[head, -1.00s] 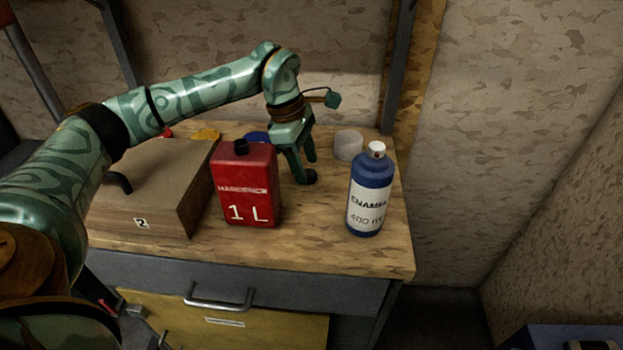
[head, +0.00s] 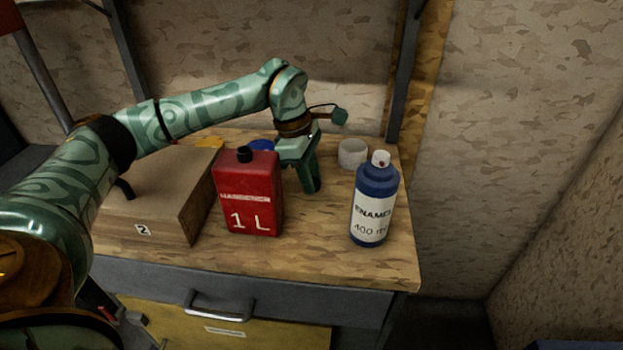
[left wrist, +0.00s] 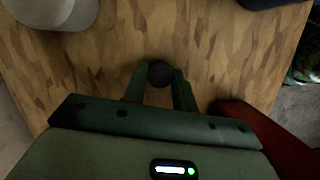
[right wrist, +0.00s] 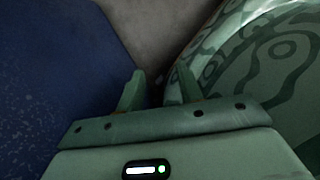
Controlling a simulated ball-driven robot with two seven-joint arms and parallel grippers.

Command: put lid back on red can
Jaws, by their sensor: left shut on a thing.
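The red can (head: 249,196), marked "1 L", stands upright on the wooden bench, with a black neck (head: 245,155) on top. The lid (left wrist: 160,73) is a small dark round piece, seen between my left fingertips in the left wrist view. My left gripper (head: 314,188) is shut on it, pointing down at the bench just right of the red can. In the head view the fingers hide the lid. I cannot tell whether the lid touches the bench. My right gripper (right wrist: 159,85) is open and empty, away from the bench, beside a blue surface (right wrist: 60,80).
A blue enamel spray can (head: 374,205) stands at the right front and a white cup-like thing (head: 352,153) behind it. A cardboard box (head: 160,195) is left of the red can. A blue round thing (head: 261,145) lies behind the red can. The bench front (head: 300,255) is clear.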

